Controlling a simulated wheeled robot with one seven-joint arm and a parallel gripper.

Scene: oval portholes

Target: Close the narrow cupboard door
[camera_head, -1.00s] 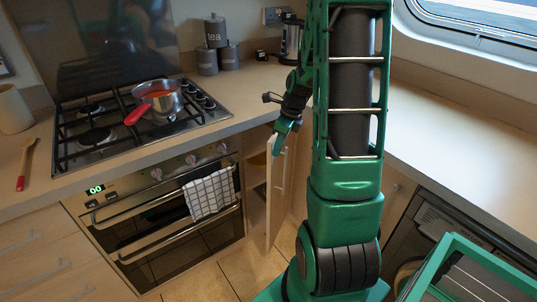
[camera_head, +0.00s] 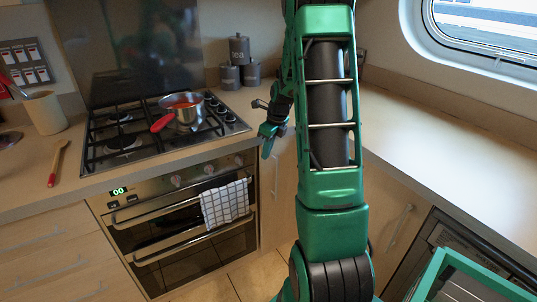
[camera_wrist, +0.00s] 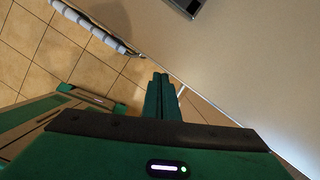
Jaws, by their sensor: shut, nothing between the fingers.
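The narrow cupboard door (camera_head: 281,200) is the pale wood panel just right of the oven in the head view, partly hidden by my arm. It looks flush or nearly flush with the cupboard front; I cannot tell if a small gap is left. My gripper (camera_head: 266,156) is at the top of the door, near the counter edge, fingers pointing down. In the wrist view my gripper (camera_wrist: 160,76) shows its green fingers together and empty, beside the counter edge. Contact with the door cannot be made out.
The oven (camera_head: 185,230) with a checked towel (camera_head: 226,203) on its rail is left of the door. A saucepan with a red handle (camera_head: 184,112) stands on the hob. The counter (camera_head: 450,150) on the right is clear. A tiled floor (camera_wrist: 60,55) lies below.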

